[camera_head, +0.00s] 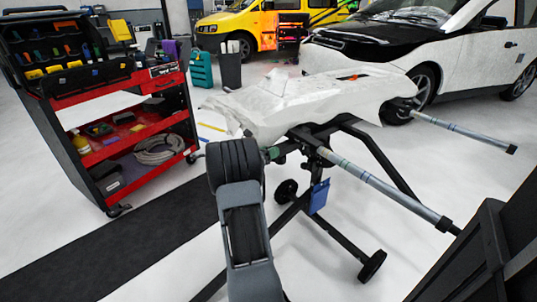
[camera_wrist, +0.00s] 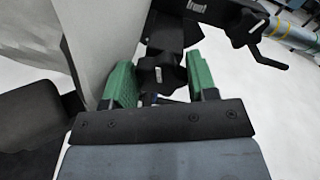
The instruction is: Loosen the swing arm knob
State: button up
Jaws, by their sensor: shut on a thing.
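The swing arm knob (camera_wrist: 163,77) is black and lobed, and it sits between the two green fingers in the wrist view. My gripper (camera_wrist: 160,72) is shut on it, with one finger on each side. In the head view my gripper (camera_head: 273,153) reaches the black work stand (camera_head: 318,133) just below the white car panel. The knob cannot be made out there, behind my arm and the stand's parts. The stand's grey swing arm (camera_head: 385,182) extends toward the lower right.
A white-covered panel (camera_head: 300,103) lies on the stand. Another black knob (camera_wrist: 243,27) is near the top right of the wrist view. A red tool cart (camera_head: 180,103) stands at left. A white car (camera_head: 455,58) is behind.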

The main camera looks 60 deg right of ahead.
jog(key=shift+w, duration=0.15)
jog(key=o, duration=0.8)
jog(key=shift+o, duration=0.4)
jog(key=shift+a, duration=0.1)
jog(key=p+v, duration=0.2)
jog(key=v, duration=1.1)
jog(key=shift+a+p, duration=0.3)
jog(key=shift+a, duration=0.05)
jog(key=shift+r, duration=0.1)
